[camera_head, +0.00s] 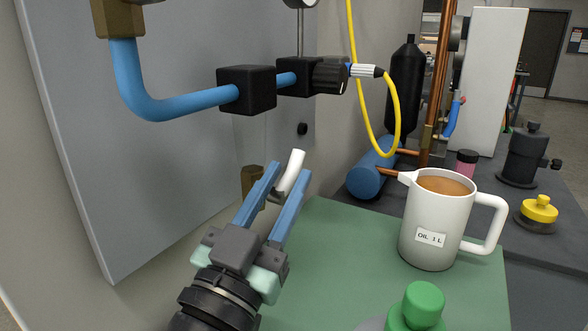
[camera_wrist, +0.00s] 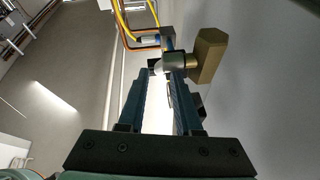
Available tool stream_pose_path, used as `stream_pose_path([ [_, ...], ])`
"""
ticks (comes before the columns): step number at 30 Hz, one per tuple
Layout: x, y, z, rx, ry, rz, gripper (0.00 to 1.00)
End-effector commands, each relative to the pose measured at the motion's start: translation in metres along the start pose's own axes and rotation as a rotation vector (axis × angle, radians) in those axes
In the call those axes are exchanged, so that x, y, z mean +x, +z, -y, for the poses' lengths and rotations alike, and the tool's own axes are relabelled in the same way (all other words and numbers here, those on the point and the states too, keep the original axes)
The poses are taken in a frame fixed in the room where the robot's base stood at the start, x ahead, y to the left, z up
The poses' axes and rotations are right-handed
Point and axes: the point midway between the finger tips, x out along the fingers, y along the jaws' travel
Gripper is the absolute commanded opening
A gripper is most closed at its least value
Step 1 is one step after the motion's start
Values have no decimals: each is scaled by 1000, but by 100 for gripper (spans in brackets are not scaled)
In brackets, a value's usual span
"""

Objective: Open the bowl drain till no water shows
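The drain has a brass body (camera_head: 253,179) low against the grey panel, with a white lever (camera_head: 292,170) angled up and to the right. In the wrist view the brass part (camera_wrist: 208,55) is at upper right, beside a pale rounded piece (camera_wrist: 173,62) at the fingertips. My gripper (camera_head: 287,173) has its two blue fingers apart, with the white lever between their tips. Whether either finger touches it is unclear. A faint clear bowl (camera_head: 252,140) seems to hang below the black block (camera_head: 247,90). I cannot make out a water level in it.
A blue pipe (camera_head: 150,102) and a yellow cable (camera_head: 365,115) run above. A white jug of brown oil (camera_head: 430,232) stands on the green mat (camera_head: 335,235). A green-capped container (camera_head: 421,305) is near the front. The mat between gripper and jug is clear.

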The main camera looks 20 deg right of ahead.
Motion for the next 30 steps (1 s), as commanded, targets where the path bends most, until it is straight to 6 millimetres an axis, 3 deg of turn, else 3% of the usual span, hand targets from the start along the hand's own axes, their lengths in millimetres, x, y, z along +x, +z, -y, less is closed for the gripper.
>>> stream_pose_path([
  [1, -15, 4, 1, 1, -5, 1, 33],
  [6, -52, 3, 1, 2, -6, 1, 33],
  [12, -80, 2, 0, 0, -2, 1, 33],
  [18, -89, 0, 0, 0, 0, 1, 33],
  [30, -85, -9, 5, 6, -10, 25, 33],
])
